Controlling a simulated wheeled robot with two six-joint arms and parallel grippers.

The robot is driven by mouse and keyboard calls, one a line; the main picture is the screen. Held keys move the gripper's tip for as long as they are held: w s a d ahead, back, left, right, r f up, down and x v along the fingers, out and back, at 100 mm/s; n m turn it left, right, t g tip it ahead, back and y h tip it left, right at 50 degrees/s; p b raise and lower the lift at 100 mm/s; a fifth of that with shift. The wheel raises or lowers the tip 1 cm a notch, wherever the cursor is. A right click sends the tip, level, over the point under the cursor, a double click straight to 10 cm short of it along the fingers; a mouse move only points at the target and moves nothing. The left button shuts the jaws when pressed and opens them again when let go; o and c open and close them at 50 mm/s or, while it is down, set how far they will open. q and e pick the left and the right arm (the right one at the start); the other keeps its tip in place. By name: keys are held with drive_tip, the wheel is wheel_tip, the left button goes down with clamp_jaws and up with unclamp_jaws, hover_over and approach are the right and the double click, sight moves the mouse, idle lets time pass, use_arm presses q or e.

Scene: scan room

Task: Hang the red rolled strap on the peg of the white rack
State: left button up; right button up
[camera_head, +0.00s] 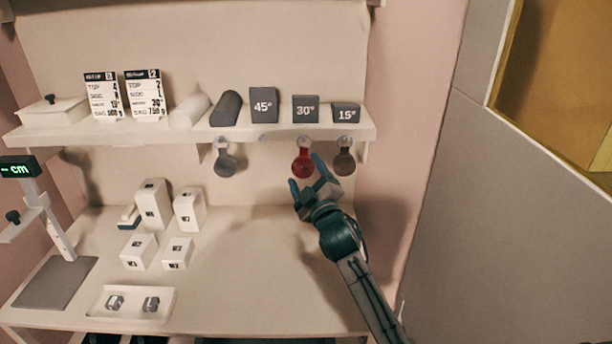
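The red rolled strap (302,164) hangs below the front edge of the white rack shelf (190,137), at a small pale peg (304,144). A grey rolled strap (226,163) hangs to its left and a brown one (345,162) to its right. My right gripper (305,173) is just below and in front of the red strap, with its two blue fingertips spread apart. It looks open and empty; I cannot tell whether a fingertip touches the strap. My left gripper is not in view.
Grey angle wedges (264,106), rolls, two printed cards (103,97) and a white box (54,113) stand on the shelf. White boxes (152,205), a tray (131,317) and a display stand (55,225) occupy the table's left. The table's middle (250,270) is clear.

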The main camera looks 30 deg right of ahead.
drive_tip(key=shift+o, duration=0.2)
drive_tip(key=shift+s, duration=0.1)
drive_tip(key=shift+s+f, duration=0.25)
drive_tip(key=shift+s, duration=0.05)
use_arm(q)
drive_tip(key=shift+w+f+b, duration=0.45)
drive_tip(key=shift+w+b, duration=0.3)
drive_tip(key=shift+b, duration=0.1)
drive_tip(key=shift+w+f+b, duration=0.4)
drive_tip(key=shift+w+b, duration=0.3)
drive_tip(key=shift+b, duration=0.15)
use_arm(e)
drive_tip(key=v, duration=1)
drive_tip(key=shift+r, duration=0.2)
